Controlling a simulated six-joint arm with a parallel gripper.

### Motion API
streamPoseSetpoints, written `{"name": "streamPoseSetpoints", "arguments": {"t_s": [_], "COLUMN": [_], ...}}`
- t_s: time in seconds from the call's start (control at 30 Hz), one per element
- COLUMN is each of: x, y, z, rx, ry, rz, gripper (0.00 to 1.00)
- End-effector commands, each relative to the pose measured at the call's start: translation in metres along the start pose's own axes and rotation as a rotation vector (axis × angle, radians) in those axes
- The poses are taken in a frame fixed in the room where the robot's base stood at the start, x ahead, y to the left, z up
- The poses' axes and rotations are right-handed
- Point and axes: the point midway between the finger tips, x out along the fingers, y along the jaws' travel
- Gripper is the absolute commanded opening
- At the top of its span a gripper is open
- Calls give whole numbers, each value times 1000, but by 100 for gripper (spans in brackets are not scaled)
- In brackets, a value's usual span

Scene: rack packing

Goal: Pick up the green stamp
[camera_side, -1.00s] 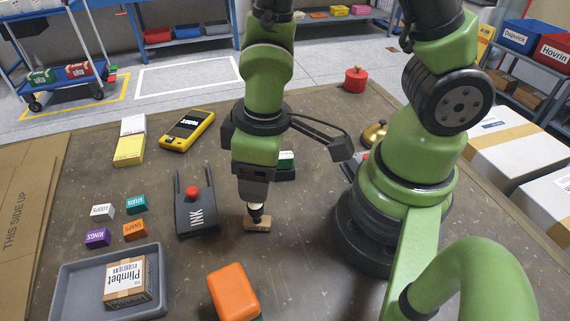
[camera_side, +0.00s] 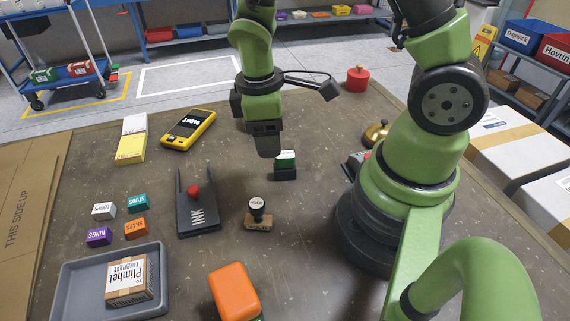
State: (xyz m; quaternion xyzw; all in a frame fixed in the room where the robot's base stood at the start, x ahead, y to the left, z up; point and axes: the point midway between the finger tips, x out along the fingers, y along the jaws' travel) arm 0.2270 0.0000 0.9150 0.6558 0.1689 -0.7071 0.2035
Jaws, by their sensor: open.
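A small upright block (camera_side: 285,166) with a white and green upper part and a black base stands on the table just right of my gripper; it looks like the green stamp. My gripper (camera_side: 268,152) is open and empty, pointing down. It hangs above the table beside and slightly left of this stamp, seemingly apart from it.
An orange-topped block (camera_side: 233,291) stands at the front. A grey tray (camera_side: 68,295) holds a parcel (camera_side: 130,279). A gold bell (camera_side: 376,132) and a red pot (camera_side: 357,78) stand to the right.

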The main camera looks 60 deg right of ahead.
Motion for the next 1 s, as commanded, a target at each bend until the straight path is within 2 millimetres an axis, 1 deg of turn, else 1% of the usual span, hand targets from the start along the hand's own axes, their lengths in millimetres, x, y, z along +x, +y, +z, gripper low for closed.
{"name": "streamPoseSetpoints", "arguments": {"t_s": [0.03,0.1,0.2,0.4,0.5,0.67,0.9,1.0], "x": [1,1,8,36,45,54,81,88], "y": [13,24,30,29,28,28,25,26], "z": [5,11,15,18,18,18,20,21], "rx": [-11,-36,-59,-64,-63,-63,-65,-65], "ry": [-24,-50,-70,-73,-71,-70,-69,-70], "rz": [-6,-15,-22,-23,-23,-22,-22,-18], "gripper": [57,57,57,57,57,57,57,57]}}
